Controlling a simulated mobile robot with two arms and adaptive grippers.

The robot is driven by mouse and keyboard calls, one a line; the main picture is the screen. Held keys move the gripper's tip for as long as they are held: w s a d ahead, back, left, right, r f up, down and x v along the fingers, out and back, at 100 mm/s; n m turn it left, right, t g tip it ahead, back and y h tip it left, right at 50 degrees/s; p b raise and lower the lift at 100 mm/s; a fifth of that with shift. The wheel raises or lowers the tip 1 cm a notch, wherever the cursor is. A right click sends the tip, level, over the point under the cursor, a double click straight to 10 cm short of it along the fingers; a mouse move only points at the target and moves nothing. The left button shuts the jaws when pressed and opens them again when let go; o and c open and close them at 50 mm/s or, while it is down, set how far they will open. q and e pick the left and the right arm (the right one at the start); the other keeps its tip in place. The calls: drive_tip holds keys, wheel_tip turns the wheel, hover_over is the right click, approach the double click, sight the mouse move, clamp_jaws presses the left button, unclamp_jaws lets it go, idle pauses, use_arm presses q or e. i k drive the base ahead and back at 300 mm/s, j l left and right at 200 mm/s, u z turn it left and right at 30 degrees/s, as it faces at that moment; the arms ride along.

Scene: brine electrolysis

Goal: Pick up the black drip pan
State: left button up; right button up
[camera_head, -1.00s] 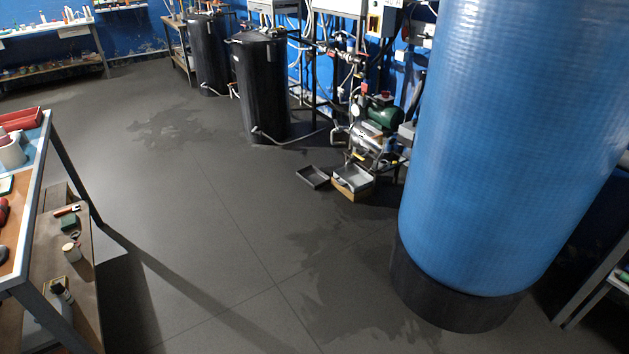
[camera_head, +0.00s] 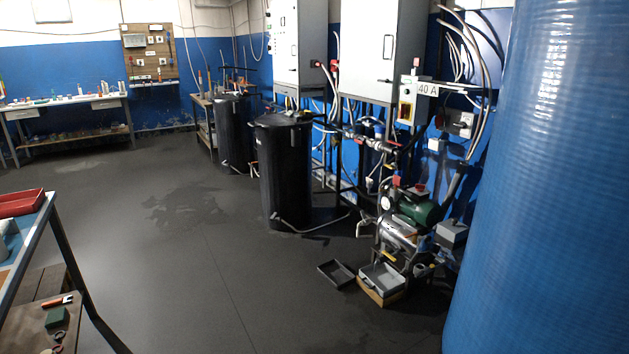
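The black drip pan (camera_head: 336,273) is a shallow, dark, rectangular tray lying on the floor, right of the picture's middle. It appears empty. A grey tray (camera_head: 382,279) in or on a light-brown box sits just right of it, under the pump assembly. Neither of my grippers shows in the head view, so their state and distance from the pan are not visible.
A pump with green motor (camera_head: 418,212) and pipes stands behind the pan. Black tanks (camera_head: 285,175) stand at the back. A large blue tank (camera_head: 535,180) fills the right side. A workbench (camera_head: 75,260) is at the near left. The middle floor is open.

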sight(337, 274)
drive_tip(key=i+j, duration=0.1)
drive_tip(key=i, duration=1.85)
